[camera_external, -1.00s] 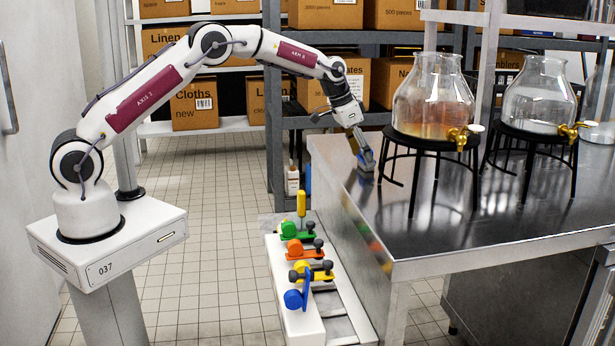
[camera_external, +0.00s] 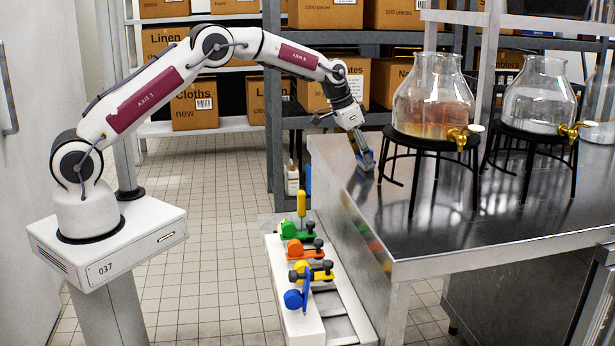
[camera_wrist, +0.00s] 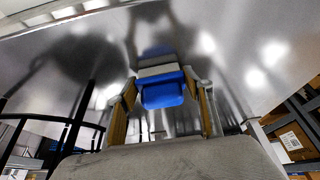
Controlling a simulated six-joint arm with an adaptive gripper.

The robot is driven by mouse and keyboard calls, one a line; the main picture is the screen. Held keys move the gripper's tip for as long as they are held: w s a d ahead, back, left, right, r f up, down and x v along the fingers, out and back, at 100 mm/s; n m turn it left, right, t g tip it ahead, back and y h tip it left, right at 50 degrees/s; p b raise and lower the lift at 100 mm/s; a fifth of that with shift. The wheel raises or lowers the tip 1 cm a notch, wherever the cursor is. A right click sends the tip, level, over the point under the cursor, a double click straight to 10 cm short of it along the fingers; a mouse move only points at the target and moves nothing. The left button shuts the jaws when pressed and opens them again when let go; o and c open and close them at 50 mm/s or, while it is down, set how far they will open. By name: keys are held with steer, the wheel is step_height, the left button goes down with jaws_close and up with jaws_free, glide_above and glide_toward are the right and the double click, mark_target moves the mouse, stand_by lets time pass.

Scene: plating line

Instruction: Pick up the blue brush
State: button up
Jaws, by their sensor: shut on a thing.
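The blue brush (camera_wrist: 163,92) is between the fingers of my gripper (camera_wrist: 162,105) in the wrist view. A pale grey band (camera_wrist: 158,71) lies along its far side. In the external view the brush (camera_external: 367,160) is at the left edge of the steel table (camera_external: 440,245), and my gripper (camera_external: 361,150) comes down on it from the upper left. The fingers are shut on the brush. I cannot tell whether the brush touches the table top.
Glass dispensers with gold taps (camera_external: 434,95) (camera_external: 539,95) stand on black stands to the right of my gripper. A white bench (camera_external: 290,290) with several coloured clamp-like pieces is below the table's left side. Shelves with boxes (camera_external: 330,85) are behind. The front of the table is clear.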

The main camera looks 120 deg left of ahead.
steer(key=shift+r, duration=0.1)
steer(key=shift+r, duration=1.75)
steer(key=s+d, duration=1.2)
steer(key=d, duration=0.1)
steer(key=shift+d, duration=0.15)
steer(key=shift+f, duration=0.1)
